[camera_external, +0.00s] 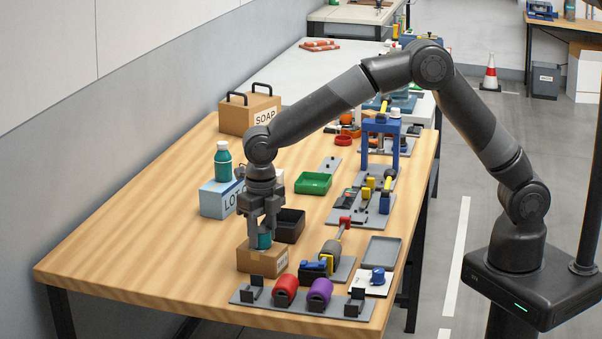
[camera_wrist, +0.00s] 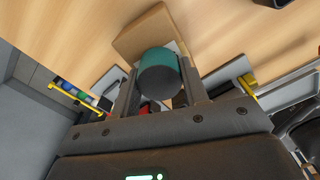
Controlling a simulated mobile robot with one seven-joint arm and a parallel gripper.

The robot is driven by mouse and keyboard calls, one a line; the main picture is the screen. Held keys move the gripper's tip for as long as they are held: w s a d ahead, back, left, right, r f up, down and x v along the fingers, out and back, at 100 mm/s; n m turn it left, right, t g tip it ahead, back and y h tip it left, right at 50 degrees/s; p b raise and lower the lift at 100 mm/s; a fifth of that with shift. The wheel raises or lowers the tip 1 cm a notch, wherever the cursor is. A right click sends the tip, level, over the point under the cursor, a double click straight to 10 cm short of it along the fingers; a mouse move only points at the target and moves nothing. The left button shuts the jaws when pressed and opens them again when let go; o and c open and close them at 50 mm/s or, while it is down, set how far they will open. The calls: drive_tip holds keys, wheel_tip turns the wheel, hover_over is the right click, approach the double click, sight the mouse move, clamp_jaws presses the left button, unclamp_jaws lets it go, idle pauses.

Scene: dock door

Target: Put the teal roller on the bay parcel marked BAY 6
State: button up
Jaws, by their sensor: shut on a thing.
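The teal roller (camera_external: 264,241) is between the fingers of my gripper (camera_external: 263,234), which is shut on it. It stands upright at the top of a brown cardboard parcel (camera_external: 256,262) near the table's front left. The parcel has a white label on its right face, too small to read. In the wrist view the teal roller (camera_wrist: 160,62) shows its dark end between both fingers (camera_wrist: 160,92), with the parcel (camera_wrist: 133,38) directly behind it. I cannot tell whether the roller's lower end touches the parcel.
A grey rack (camera_external: 262,300) holds a red roller (camera_external: 286,288) and a purple roller (camera_external: 320,292) in front. A black bin (camera_external: 290,226) stands close behind the parcel. A pale blue LOT box (camera_external: 214,200) carries a teal bottle (camera_external: 222,160). The table's left side is clear.

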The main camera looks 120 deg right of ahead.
sight(262, 230)
drive_tip(key=o, duration=1.1)
drive_tip(key=shift+f, duration=0.15)
drive_tip(key=shift+c, duration=0.2)
wheel_tip(262, 230, up, 12)
drive_tip(key=s+a+r+m+t, duration=0.1)
drive_tip(key=s+a+r+m, duration=0.35)
drive_tip(key=a+r, duration=0.35)
drive_tip(key=s+a+r+m+t+h, duration=0.1)
drive_tip(key=s+a+r+m+t, duration=0.15)
drive_tip(key=s+a+m, duration=0.55)
drive_tip(key=s+a+f+m, duration=0.1)
drive_tip(key=s+a+m, duration=0.2)
drive_tip(key=s, duration=0.4)
drive_tip(key=s+a+f+m+t, duration=0.1)
drive_tip(key=s+a+f+m, duration=0.1)
drive_tip(key=s, duration=0.5)
drive_tip(key=s+a+f+m+t+y, duration=0.1)
drive_tip(key=s+a+f+m, duration=0.1)
drive_tip(key=s+a+m, duration=0.2)
drive_tip(key=s+a, duration=0.1)
drive_tip(key=s, duration=0.2)
drive_tip(key=shift+s, duration=0.2)
drive_tip(key=shift+r, duration=0.1)
